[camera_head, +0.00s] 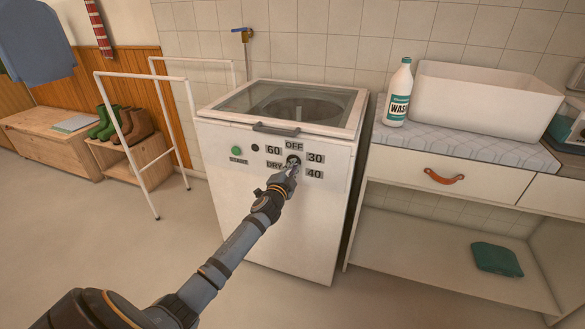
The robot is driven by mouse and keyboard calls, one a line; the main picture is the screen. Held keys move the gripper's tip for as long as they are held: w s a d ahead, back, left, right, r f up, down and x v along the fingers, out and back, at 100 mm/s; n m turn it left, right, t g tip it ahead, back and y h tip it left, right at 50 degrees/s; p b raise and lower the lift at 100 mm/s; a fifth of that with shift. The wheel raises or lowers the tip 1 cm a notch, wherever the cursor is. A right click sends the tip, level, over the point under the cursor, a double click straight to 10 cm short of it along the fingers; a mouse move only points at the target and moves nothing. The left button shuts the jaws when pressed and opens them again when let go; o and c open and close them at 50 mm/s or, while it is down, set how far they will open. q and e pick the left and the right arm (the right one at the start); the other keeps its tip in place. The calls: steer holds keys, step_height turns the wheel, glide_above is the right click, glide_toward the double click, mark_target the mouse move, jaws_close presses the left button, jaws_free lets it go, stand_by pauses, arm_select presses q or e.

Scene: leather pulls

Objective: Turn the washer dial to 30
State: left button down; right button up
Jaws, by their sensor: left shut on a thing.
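The white washer (262,212) stands in the middle, with a glass lid on top and a front panel. Its dial (294,160) is a small dark knob ringed by the labels OFF, 30, 40, DRY and 60. The 30 label (315,158) is at the upper right of the dial. My left gripper (292,168) is at the panel, shut on the dial, and covers most of it. Which label the dial points to cannot be told. My right gripper is not in view.
A green START button (236,150) and a dark round spot are left of the dial. A lid handle (277,129) juts out above. A white rack (155,130) stands left; a counter (455,158) with a bottle (398,95) and white basin (485,100) stands right. The floor in front is clear.

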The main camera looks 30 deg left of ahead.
arm_select(q)
steer(key=c, duration=1.4)
jaws_free()
steer(key=shift+s, duration=0.1)
steer(key=v, duration=1.2)
